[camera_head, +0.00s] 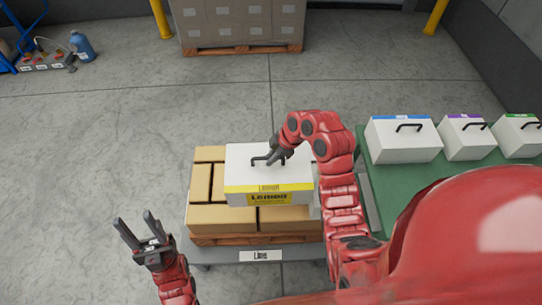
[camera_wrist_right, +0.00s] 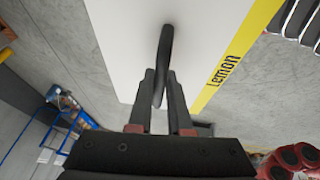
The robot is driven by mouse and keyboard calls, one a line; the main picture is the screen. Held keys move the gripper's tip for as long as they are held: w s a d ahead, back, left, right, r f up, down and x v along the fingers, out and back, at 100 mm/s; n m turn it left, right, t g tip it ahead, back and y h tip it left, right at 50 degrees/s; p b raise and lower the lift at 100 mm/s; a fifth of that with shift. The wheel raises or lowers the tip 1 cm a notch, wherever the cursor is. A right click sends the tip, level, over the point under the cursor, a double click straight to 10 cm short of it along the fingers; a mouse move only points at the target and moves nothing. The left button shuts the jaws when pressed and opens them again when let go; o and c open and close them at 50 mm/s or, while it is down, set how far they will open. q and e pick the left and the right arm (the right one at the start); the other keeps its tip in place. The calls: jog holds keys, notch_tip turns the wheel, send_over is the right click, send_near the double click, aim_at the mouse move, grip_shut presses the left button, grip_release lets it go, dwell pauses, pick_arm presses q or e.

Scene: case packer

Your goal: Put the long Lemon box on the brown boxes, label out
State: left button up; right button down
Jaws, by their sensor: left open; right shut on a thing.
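The long white Lemon box (camera_head: 240,168) with a yellow stripe is over the stack of brown boxes (camera_head: 222,217) in the head view. Its yellow LEMON label faces the near side, toward me. My right gripper (camera_head: 272,158) is shut on the black handle on its top. The right wrist view shows the box (camera_wrist_right: 130,45) and the two fingers (camera_wrist_right: 160,95) around the handle. Whether the box rests on the brown boxes or hangs just above them, I cannot tell. My left gripper (camera_head: 138,232) is open and empty, left of the stack.
The brown boxes stand on a wooden pallet on a grey stand with a "Lime" sign (camera_head: 260,256). A green table (camera_head: 385,185) at right holds white boxes with blue (camera_head: 403,142), purple (camera_head: 465,140) and green (camera_head: 517,138) stripes. A loaded pallet (camera_head: 240,22) stands behind.

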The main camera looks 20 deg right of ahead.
jog(key=shift+d+f+b, duration=0.15)
jog(key=shift+f+b, duration=5.45)
jog(key=shift+f, duration=1.1)
jog(key=shift+f+b, duration=0.3)
jog(key=shift+f, duration=0.05)
jog(key=c, duration=0.8)
grip_release()
jog(key=shift+s, duration=0.1)
jog(key=shift+o, duration=0.2)
